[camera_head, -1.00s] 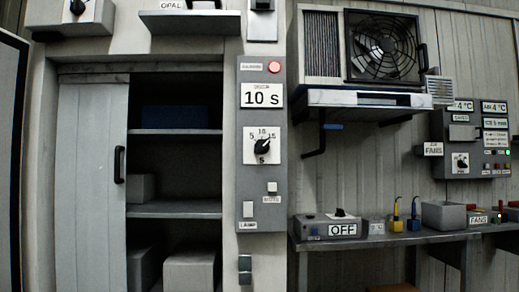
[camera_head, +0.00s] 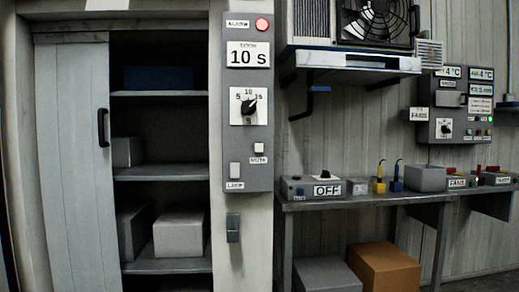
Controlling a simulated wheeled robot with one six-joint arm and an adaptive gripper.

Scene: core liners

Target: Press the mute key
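The mute key (camera_head: 258,148) is a small white square key low on the right side of a grey upright panel (camera_head: 263,186), with a small label under it that seems to read MUTE.
An open cupboard with shelves (camera_head: 165,172) and a sliding door (camera_head: 80,150) stands left of the panel. A bench (camera_head: 370,202) with an OFF box (camera_head: 325,189) is to the right. A fan unit shelf (camera_head: 355,62) juts out above it. Boxes (camera_head: 385,268) sit under the bench.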

